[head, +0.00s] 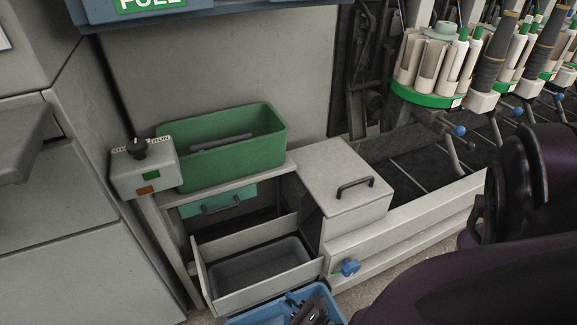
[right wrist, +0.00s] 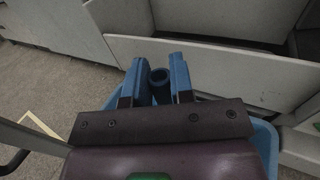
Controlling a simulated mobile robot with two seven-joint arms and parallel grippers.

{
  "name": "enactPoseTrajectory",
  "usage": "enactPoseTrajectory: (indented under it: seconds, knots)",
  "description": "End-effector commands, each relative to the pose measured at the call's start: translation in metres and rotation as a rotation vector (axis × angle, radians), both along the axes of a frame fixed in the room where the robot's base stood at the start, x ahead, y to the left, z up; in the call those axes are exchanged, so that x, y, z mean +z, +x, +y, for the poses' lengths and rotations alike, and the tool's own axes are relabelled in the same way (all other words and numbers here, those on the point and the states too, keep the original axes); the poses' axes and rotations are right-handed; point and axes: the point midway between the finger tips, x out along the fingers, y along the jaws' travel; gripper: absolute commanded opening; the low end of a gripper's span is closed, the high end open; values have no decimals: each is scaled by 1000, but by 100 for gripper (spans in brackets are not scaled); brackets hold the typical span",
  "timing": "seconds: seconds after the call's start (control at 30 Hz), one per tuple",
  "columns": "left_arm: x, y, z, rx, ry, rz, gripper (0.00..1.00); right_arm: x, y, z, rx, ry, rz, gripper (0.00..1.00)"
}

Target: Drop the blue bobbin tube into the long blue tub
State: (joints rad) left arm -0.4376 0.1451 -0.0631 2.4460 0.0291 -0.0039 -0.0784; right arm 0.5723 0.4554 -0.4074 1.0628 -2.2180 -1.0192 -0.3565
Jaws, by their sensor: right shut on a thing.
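In the right wrist view the blue bobbin tube (right wrist: 160,85) stands between the two blue fingers of my right gripper (right wrist: 159,70), with its round open end showing. My right gripper (head: 308,308) is shut on the tube. In the head view it is at the bottom edge, over the long blue tub (head: 240,320). The tub is cut off by the frame. Its blue rim also shows in the right wrist view (right wrist: 268,145), beside and below the gripper. I cannot make out the tube in the head view. My left gripper is not in view.
A grey open drawer (head: 262,282) stands just behind the tub. A green bin (head: 225,158) sits on the shelf above, beside a control box (head: 142,175) with a black knob. A grey box with a handle (head: 345,180) and a blue knob (head: 349,267) are to the right.

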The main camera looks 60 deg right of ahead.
Motion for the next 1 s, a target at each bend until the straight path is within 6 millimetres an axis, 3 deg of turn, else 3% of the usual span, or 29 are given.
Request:
enactPoseTrajectory:
  seconds: [0.33, 0.37, 0.53, 0.83, 1.0]
  knots:
    - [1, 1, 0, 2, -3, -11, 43, -1, 1, 0, 0, 0, -2, 0]
    - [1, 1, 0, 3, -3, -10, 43, -1, 1, 0, 0, 0, -2, 26]
    - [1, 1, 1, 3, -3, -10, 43, -2, 0, 0, 0, 0, -1, 52]
    - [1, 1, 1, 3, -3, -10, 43, -2, -1, 0, 0, 0, -1, 52]
    - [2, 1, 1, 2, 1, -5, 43, -1, -17, 1, 0, -1, 0, 52]
